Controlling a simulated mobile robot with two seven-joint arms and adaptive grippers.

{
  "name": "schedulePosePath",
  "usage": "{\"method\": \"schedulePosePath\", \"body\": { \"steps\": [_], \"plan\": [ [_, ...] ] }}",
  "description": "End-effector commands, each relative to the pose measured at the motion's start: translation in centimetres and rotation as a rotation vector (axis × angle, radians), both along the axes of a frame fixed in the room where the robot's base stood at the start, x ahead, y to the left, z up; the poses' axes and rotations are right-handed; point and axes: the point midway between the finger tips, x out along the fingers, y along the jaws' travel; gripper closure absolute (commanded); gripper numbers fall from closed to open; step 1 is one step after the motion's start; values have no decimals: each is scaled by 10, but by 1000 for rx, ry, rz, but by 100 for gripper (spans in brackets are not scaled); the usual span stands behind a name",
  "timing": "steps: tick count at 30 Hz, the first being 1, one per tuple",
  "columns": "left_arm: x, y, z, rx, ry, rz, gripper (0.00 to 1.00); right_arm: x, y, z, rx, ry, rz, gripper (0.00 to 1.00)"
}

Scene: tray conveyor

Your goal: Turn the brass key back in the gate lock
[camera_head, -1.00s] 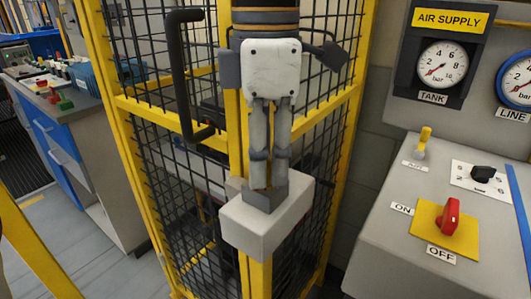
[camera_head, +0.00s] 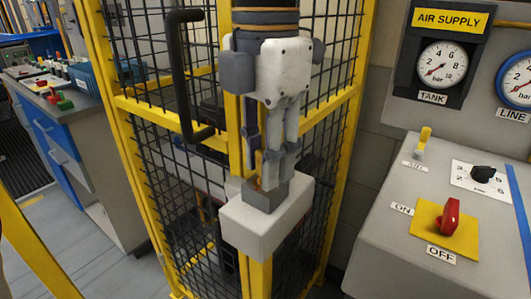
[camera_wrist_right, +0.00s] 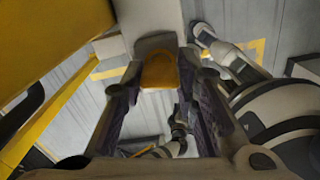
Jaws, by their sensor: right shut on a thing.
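The gate lock is a pale grey box (camera_head: 255,228) on the yellow gate post, with a darker grey block (camera_head: 265,200) on top. My right gripper (camera_head: 271,186) points straight down over this block, its fingertips right at it. In the right wrist view my right gripper (camera_wrist_right: 160,68) has its two fingers on either side of the brass key (camera_wrist_right: 160,73) and is shut on it. The key's brass bow shows there between the fingers, against the grey block. My left gripper is not in view.
A black handle (camera_head: 180,75) stands on the yellow mesh gate, left of my right gripper. The air supply panel (camera_head: 400,235) with a red switch (camera_head: 450,217) is at the right. A blue-drawer bench (camera_head: 65,150) is at the far left.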

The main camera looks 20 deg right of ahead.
Motion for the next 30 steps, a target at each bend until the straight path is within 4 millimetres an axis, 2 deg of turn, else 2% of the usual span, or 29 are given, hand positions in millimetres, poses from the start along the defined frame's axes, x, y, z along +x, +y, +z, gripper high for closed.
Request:
{"method": "schedulePosePath", "body": {
  "steps": [4, 11, 16, 22, 23, 25, 30],
  "plan": [
    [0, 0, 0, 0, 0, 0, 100, 0, 0, 0, -1, -1, 203, 100],
    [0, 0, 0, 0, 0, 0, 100, 0, 0, 0, -1, -2, 233, 100],
    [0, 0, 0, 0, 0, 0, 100, 0, 0, 0, -1, -2, 458, 100],
    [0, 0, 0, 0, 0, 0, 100, 0, 0, 0, -1, -2, 493, 100],
    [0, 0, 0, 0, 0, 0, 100, 0, 0, 0, -1, -2, 493, 66],
    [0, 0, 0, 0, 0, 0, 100, 0, 0, 0, -1, -2, 492, 50],
    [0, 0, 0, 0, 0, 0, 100, 0, 0, 0, -1, -1, 491, 49]
  ]
}}
